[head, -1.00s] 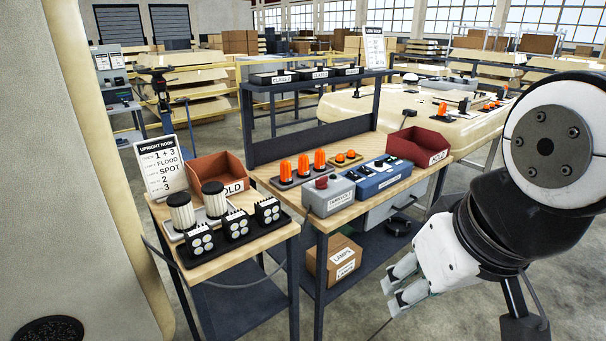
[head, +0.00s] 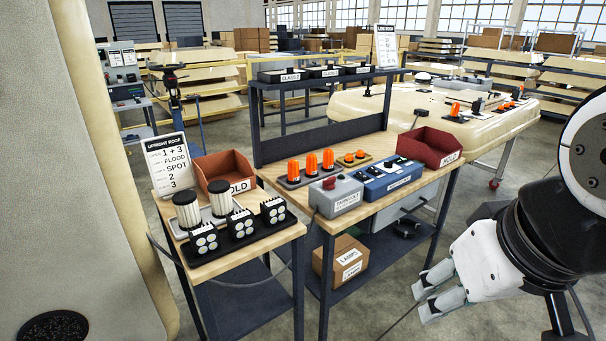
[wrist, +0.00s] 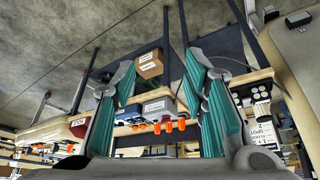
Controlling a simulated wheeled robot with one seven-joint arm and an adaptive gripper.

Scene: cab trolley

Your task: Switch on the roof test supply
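A grey box (head: 336,196) with a red knob or button on top stands on the wooden bench. Beside it on the right is a blue box (head: 389,181) with small controls on top. Their labels are too small to read surely, so I cannot tell which is the roof test supply, nor any switch position. The wrist view shows the grey box (wrist: 158,106) upside down, between my fingers in the picture. My gripper (head: 428,291) is open and empty, right of the bench and apart from both boxes. It also shows in the wrist view (wrist: 160,75).
A lower side table (head: 250,246) carries black lamps (head: 241,226), white-ribbed cylinders and an orange-brown bin (head: 224,172). Orange beacons (head: 311,164) and a dark red bin (head: 431,148) are on the bench. A carton (head: 340,262) sits beneath. A beige panel stands close at left. Floor right of the bench is clear.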

